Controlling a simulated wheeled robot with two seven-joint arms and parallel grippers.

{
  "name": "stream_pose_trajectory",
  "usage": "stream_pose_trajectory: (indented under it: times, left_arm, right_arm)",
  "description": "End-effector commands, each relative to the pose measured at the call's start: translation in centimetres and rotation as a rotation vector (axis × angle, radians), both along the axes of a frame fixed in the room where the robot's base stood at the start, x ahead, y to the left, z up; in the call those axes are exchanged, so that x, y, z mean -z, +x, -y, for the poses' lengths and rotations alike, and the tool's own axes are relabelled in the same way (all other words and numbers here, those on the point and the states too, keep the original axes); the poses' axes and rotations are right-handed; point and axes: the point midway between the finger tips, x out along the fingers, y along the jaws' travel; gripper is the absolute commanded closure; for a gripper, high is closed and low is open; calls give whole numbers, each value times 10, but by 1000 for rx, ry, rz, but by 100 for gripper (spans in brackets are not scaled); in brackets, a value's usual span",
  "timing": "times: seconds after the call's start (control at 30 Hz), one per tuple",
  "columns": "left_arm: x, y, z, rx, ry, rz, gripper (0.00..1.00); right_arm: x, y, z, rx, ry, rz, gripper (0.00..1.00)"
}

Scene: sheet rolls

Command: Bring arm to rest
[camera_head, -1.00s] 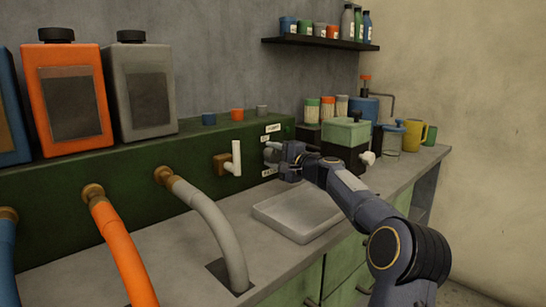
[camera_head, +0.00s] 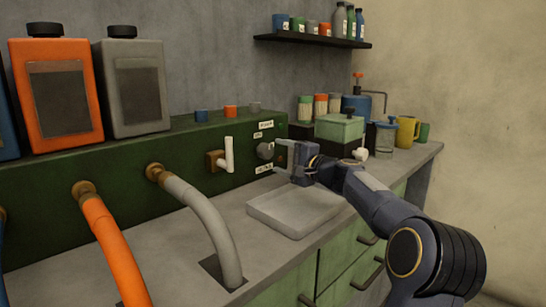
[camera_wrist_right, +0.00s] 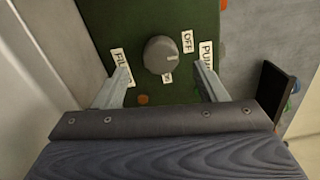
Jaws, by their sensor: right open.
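My right gripper (camera_head: 283,157) is in front of the green panel (camera_head: 190,150), close to a grey round knob (camera_head: 265,150). In the right wrist view the gripper (camera_wrist_right: 164,92) has its two fingers spread apart. The knob (camera_wrist_right: 161,54) shows beyond and between the fingertips, with nothing held. White labels around the knob read "OFF" and what look like "FILL" and "PUMP". The right arm (camera_head: 385,210) reaches in from the lower right over the counter. My left gripper is not in view.
A shallow grey tray (camera_head: 295,209) lies on the counter below the right forearm. A white lever (camera_head: 229,154) sticks out left of the knob. Grey (camera_head: 205,215) and orange (camera_head: 115,245) hoses are at left. A green-topped box (camera_head: 340,128), jars and a yellow mug (camera_head: 407,131) stand behind the arm.

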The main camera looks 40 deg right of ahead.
Motion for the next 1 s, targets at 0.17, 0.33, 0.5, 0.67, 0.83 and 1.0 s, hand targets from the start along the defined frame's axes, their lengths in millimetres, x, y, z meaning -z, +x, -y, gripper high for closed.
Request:
stream_pose_trajectory:
  times: [0.17, 0.33, 0.5, 0.67, 0.83, 1.0]
  left_arm:
    - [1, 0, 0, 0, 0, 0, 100]
    - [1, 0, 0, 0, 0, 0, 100]
    - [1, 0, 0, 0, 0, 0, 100]
    - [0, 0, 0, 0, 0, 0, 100]
    - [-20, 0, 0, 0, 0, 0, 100]
    - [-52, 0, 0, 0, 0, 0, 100]
  right_arm:
    - [0, -10, 1, 0, 1, 0, 35]
    - [0, -10, 1, 0, 1, 1, 35]
    - [0, -10, 1, 0, 1, 1, 35]
    - [0, -10, 1, 1, 1, 1, 35]
    - [-22, -10, 1, 1, 0, 1, 35]
    - [-53, -10, 1, 1, 0, 1, 35]
